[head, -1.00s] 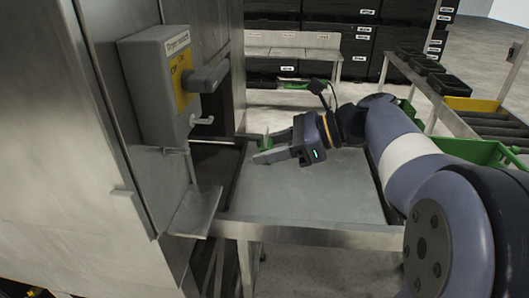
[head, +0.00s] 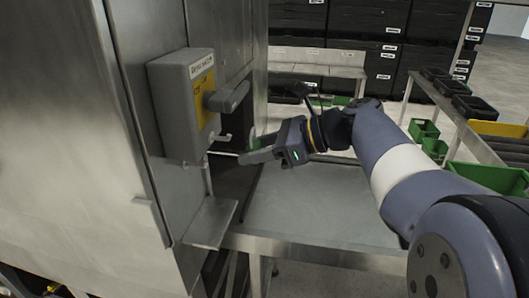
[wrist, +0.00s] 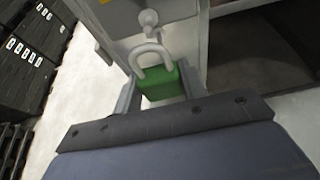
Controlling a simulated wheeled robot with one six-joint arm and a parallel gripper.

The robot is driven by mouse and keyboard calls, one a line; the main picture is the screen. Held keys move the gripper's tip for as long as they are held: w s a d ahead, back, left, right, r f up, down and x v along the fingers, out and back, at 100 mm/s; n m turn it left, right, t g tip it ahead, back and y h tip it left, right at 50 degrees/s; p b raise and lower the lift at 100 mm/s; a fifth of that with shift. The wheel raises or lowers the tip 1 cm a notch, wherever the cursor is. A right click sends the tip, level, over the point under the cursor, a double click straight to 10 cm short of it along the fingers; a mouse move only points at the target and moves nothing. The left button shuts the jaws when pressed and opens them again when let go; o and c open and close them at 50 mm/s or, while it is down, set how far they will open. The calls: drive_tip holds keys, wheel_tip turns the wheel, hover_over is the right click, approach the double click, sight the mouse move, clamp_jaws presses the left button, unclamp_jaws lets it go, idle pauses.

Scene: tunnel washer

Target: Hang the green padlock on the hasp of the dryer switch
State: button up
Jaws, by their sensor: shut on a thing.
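The dryer switch is a grey box (head: 172,122) on the metal wall at the left of the head view, with a yellow label and a grey handle (head: 229,96). Its pale hasp (head: 222,138) sticks out low on its right side; in the wrist view the hasp (wrist: 149,20) is just beyond the padlock. My gripper (head: 250,152) is shut on the green padlock (wrist: 161,84), just right of the hasp. The padlock's grey shackle (wrist: 150,50) points toward the hasp. The two look close in the wrist view; I cannot tell whether they touch. In the head view the fingers mostly hide the padlock.
A metal table (head: 320,210) with a clear top lies below my gripper. A small metal ledge (head: 208,222) juts from the wall below the switch. Green bins (head: 490,178) stand at the right, and black crates (head: 345,45) are stacked at the back.

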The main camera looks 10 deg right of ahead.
drive_tip(key=shift+w+a+b, duration=0.25)
drive_tip(key=shift+w+a, duration=0.05)
drive_tip(key=shift+a, duration=0.6)
drive_tip(key=shift+w+a+b, duration=0.25)
drive_tip(key=shift+w+a, duration=0.05)
drive_tip(key=shift+a, duration=0.55)
drive_tip(key=shift+x, duration=1.4)
drive_tip(key=shift+f, duration=0.2)
drive_tip(key=o, duration=1.1)
drive_tip(key=b+v, duration=0.1)
drive_tip(key=v, duration=1)
drive_tip(key=shift+f, duration=0.1)
